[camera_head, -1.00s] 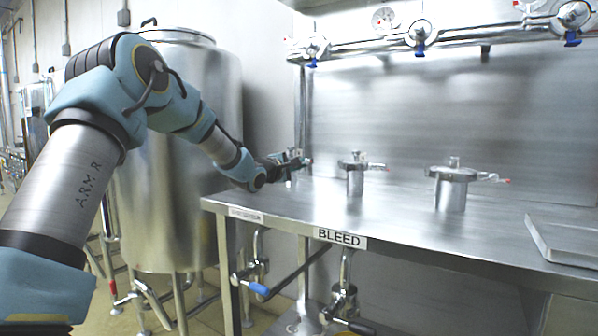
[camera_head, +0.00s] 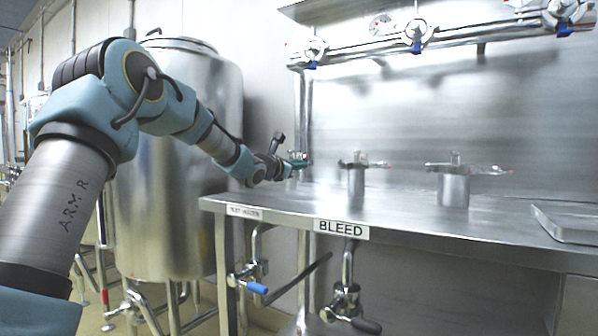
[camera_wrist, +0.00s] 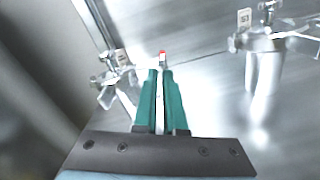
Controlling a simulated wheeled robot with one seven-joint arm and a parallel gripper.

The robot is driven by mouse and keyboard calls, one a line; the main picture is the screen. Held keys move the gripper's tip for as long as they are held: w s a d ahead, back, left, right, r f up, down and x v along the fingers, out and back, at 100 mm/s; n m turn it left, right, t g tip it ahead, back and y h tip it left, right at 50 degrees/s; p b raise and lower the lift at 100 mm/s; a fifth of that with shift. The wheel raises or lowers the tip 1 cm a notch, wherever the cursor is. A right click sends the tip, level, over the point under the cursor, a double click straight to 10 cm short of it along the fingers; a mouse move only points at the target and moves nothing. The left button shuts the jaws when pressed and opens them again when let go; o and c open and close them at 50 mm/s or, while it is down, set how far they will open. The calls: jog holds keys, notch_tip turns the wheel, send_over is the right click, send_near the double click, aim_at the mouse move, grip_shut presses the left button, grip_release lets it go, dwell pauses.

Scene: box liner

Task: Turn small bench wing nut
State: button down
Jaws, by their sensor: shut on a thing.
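My gripper (camera_wrist: 162,80) reaches the leftmost, smallest fitting on the steel bench; the gripper also shows in the head view (camera_head: 297,163). In the wrist view its two green fingers are shut on a thin silver red-tipped piece, the small wing nut (camera_wrist: 162,56), mostly hidden between them. The silver clamp of the small fitting (camera_wrist: 110,80) shows just left of the fingertips. In the head view the arm and fingers largely hide the small fitting, so the nut's angle cannot be told.
A medium clamped fitting (camera_head: 356,180) and a larger one (camera_head: 453,188) stand to the right on the steel bench (camera_head: 400,212). A shallow tray (camera_head: 565,222) lies at the right. A steel tank (camera_head: 180,190) stands behind my arm. Valved piping (camera_head: 450,45) runs above.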

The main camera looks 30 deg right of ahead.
jog(key=n+b, duration=0.1)
jog(key=n, duration=0.4)
jog(key=shift+f, duration=0.1)
jog(key=shift+n, duration=0.4)
jog(key=c, duration=1)
grip_release()
jog(key=v, duration=1)
jog(key=shift+s+a, duration=0.15)
jog(key=shift+a, duration=0.25)
